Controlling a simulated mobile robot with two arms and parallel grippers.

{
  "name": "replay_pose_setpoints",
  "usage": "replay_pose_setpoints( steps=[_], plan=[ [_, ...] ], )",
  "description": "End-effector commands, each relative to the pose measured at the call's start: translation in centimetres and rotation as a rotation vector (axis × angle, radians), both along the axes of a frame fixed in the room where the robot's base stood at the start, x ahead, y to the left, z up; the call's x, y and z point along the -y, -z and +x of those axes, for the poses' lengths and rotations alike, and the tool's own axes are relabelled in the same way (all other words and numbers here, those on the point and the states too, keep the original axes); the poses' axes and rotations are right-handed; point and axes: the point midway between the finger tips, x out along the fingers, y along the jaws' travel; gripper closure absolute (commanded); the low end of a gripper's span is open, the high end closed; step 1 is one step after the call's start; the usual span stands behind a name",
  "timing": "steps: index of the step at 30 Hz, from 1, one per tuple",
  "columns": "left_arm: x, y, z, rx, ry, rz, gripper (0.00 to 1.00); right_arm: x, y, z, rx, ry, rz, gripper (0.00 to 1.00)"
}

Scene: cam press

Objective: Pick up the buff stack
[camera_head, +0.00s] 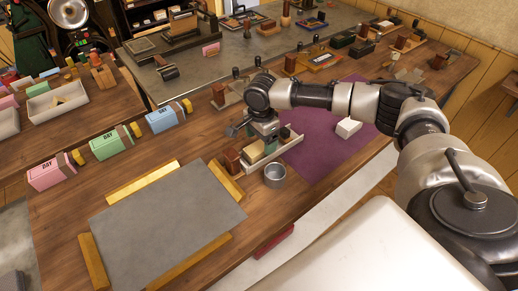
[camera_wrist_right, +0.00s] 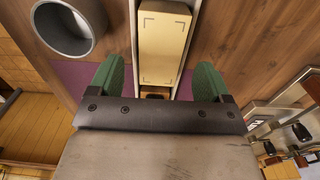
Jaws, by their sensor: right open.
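The buff stack (camera_wrist_right: 163,45) is a pale yellow-tan block of cards with dark corner marks. It lies in a narrow tray and also shows in the head view (camera_head: 254,152), partly hidden by my right gripper (camera_head: 264,132). In the right wrist view, my right gripper (camera_wrist_right: 158,82) is open. Its two green fingers are spread to either side of the tray near one end of the stack, with nothing held between them. My left gripper is not in view.
A grey metal cup (camera_head: 275,175) stands close beside the tray (camera_head: 291,144). A purple mat (camera_head: 320,150) with a white block (camera_head: 347,128) lies to the right. A grey board (camera_head: 165,225) with wooden bars (camera_head: 143,182) is in front. Pink, green and blue boxes (camera_head: 110,145) stand left.

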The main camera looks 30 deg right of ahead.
Motion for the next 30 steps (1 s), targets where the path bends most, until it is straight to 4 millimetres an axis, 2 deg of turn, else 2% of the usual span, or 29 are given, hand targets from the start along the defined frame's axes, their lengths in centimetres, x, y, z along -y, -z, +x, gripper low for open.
replay_pose_setpoints(
  steps=[1, 4, 13, 24, 30],
  plan=[
    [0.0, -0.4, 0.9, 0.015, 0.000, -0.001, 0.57, 0.1, 0.7, 0.0, -0.002, -0.001, 0.000, 0.21],
    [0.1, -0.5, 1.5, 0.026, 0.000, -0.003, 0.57, 0.0, 1.8, 0.0, -0.002, -0.002, 0.000, 0.21],
    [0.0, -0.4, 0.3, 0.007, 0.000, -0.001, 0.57, 0.0, 2.3, 0.0, 0.001, -0.002, 0.001, 0.23],
    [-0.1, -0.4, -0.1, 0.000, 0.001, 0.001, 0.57, 0.0, 2.3, 0.0, 0.002, -0.001, 0.000, 0.78],
    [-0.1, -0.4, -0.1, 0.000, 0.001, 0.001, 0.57, 0.0, 2.2, 0.0, 0.002, -0.001, 0.000, 0.78]
  ],
)
